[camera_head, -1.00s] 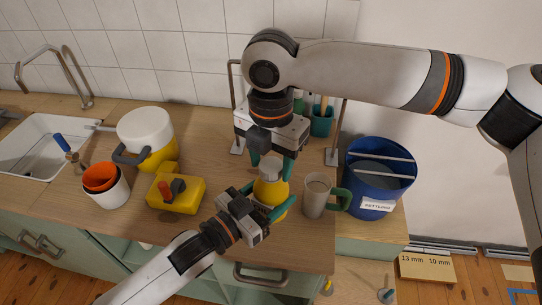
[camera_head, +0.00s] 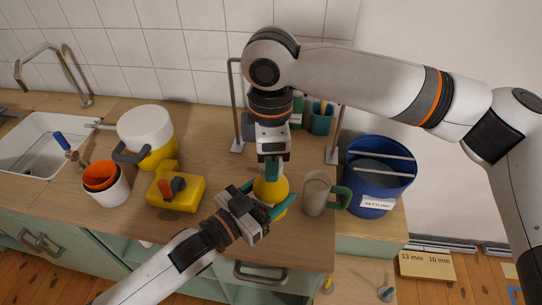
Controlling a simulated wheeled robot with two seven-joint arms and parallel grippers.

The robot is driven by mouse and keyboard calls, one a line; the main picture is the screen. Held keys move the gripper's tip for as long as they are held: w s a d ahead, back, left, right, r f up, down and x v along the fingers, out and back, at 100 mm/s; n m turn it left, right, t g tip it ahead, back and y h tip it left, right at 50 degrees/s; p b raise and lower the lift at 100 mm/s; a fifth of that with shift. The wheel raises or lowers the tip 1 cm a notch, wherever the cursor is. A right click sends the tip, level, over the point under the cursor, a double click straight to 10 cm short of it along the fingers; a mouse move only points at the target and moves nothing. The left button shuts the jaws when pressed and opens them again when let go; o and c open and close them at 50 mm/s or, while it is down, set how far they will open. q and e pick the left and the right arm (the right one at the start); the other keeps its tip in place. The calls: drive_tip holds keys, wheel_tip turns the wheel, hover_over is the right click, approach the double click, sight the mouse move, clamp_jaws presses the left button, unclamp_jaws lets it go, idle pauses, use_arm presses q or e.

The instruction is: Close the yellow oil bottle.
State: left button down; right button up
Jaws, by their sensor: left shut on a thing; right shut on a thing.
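The yellow oil bottle (camera_head: 268,191) stands upright near the front edge of the wooden counter. My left gripper (camera_head: 266,208) reaches in from the lower left and is shut around the bottle's body. My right gripper (camera_head: 272,172) points straight down from above and is shut at the bottle's top. Its fingers hide the cap, so I cannot see how the cap sits on the neck.
A beige mug (camera_head: 315,194) with a green handle stands just right of the bottle. A blue bucket (camera_head: 368,196) is farther right. A yellow box (camera_head: 186,198) with a red knob, a white and yellow container (camera_head: 146,127) and stacked cups (camera_head: 109,194) are left. A metal frame (camera_head: 235,105) stands behind.

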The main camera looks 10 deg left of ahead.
drive_tip(key=m, duration=0.4)
drive_tip(key=shift+m, duration=0.4)
drive_tip(key=m, duration=0.3)
drive_tip(key=o, duration=1.1)
drive_tip(key=shift+r, duration=2.3)
drive_tip(key=shift+c, duration=0.2)
